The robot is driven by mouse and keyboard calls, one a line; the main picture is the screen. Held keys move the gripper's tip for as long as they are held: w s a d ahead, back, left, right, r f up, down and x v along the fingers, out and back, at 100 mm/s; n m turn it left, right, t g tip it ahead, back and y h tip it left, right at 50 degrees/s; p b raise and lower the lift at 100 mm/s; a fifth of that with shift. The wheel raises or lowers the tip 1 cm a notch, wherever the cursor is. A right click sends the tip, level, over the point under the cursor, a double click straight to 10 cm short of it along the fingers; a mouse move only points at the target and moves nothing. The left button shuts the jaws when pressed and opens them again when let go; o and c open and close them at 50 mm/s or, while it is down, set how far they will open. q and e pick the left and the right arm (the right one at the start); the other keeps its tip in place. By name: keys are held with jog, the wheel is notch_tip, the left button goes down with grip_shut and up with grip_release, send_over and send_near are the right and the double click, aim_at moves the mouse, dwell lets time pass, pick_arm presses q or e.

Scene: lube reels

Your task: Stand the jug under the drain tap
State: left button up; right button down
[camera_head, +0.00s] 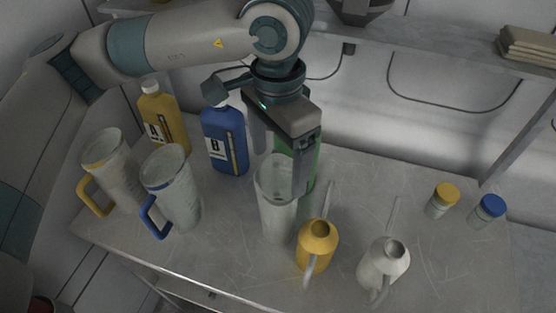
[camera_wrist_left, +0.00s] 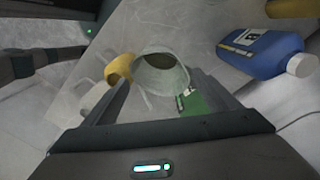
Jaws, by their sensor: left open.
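A clear jug (camera_head: 277,217) stands upright near the middle of the table; no handle of it shows. Two more jugs stand at the left, one with a yellow handle (camera_head: 112,165) and one with a blue handle (camera_head: 178,198). My left gripper (camera_head: 280,173) points down, open, with its fingers at either side of the middle jug's rim. In the left wrist view this jug's mouth (camera_wrist_left: 160,72) lies between the fingers; I cannot tell whether they touch it. The drain tap cannot be made out. My right gripper is not in view.
A yellow bottle (camera_head: 165,122), a blue bottle (camera_head: 224,142) and a green bottle (camera_head: 311,165) stand behind the jugs. A yellow oil can (camera_head: 317,250) and a pale oil can (camera_head: 384,268) stand right of the middle jug. Two capped jars (camera_head: 440,205) (camera_head: 486,212) stand far right.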

pick_arm(q)
jog(key=shift+r, duration=0.6)
